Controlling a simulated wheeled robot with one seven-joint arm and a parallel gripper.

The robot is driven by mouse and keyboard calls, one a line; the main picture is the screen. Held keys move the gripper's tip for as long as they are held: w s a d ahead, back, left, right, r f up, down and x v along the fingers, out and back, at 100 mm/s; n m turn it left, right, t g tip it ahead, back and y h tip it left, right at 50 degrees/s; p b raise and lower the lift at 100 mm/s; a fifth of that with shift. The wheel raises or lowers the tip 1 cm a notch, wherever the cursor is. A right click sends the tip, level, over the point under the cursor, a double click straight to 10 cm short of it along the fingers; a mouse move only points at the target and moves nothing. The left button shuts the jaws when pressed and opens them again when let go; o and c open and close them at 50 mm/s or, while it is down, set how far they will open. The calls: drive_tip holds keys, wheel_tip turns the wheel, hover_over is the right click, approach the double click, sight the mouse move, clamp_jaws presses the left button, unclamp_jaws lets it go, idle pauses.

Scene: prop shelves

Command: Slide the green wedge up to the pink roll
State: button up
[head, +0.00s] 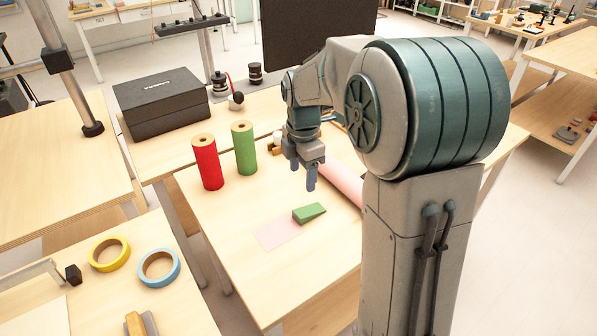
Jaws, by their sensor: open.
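The green wedge (309,213) lies on the wooden table, at the right end of a flat pink sheet (278,234). The pink roll (339,184) lies on its side behind and to the right of the wedge, with a gap between them. Its right part is hidden behind my arm. My gripper (303,178) points down above the table, behind the wedge and just left of the roll. It is open and holds nothing. I cannot tell how high its fingertips are.
A red roll (207,163) and a green roll (244,148) stand upright left of my gripper. A black box (161,100) sits on the back table. Yellow (109,254) and blue (159,268) tape rings lie on the front-left table.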

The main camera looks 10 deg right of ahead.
sight(301, 213)
drive_tip(key=shift+n, duration=0.6)
drive_tip(key=f, duration=1)
drive_tip(key=w+f, duration=0.1)
drive_tip(key=f, duration=0.4)
drive_tip(key=shift+w, duration=0.1)
drive_tip(key=c, duration=1.1)
drive_tip(key=shift+o, duration=0.7)
